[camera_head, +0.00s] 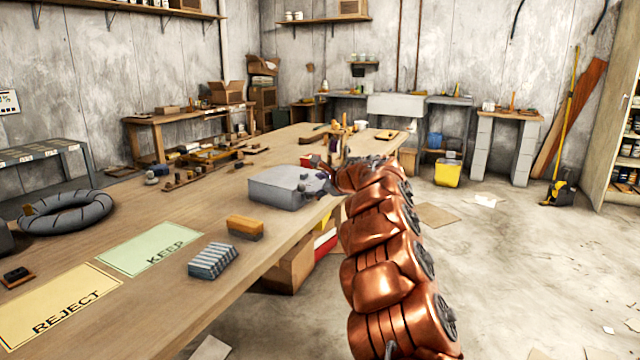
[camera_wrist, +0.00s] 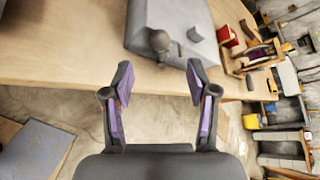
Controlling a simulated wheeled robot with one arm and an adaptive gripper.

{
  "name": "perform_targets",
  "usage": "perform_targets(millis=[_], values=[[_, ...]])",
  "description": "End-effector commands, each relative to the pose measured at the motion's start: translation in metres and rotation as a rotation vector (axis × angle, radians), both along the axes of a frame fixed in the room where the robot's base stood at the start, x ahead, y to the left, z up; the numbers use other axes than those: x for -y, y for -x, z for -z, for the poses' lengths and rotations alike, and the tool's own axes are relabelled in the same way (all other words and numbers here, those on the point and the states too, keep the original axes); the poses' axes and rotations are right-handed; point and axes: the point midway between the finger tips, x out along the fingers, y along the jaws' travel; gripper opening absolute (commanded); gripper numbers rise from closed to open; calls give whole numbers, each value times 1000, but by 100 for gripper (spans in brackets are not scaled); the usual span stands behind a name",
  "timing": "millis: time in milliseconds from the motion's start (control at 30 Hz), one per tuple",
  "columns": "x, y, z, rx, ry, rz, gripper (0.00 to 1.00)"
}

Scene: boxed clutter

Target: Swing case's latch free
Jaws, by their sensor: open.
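A grey case (camera_head: 284,187) with a pale top sits on the long wooden table, near its right edge. In the wrist view the case (camera_wrist: 180,22) lies beyond my fingertips, with a dark rounded knob (camera_wrist: 160,42) on its near side and a smaller grey tab (camera_wrist: 194,34) beside it. I cannot tell which of these is the latch. My gripper (camera_wrist: 158,82) is open and empty, its purple-lined fingers apart and short of the case. In the head view my gripper (camera_head: 325,178) is at the case's right side, partly hidden by my copper arm.
On the table (camera_head: 130,290) are a green KEEP sheet (camera_head: 150,248), a yellow REJECT sheet (camera_head: 60,307), a striped block (camera_head: 213,260), an orange-brown block (camera_head: 245,227) and a dark ring (camera_head: 66,213). Wooden items stand behind the case. Boxes (camera_head: 290,268) sit below the edge.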

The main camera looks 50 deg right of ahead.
Motion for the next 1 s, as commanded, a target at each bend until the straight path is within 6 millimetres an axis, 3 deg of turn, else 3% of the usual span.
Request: perform_targets(millis=[467, 933, 1000], values=[[7, -42, 13, 3, -3, 1, 58], [11, -65, 24, 1, 0, 2, 58], [12, -65, 27, 1, 1, 3, 52]])
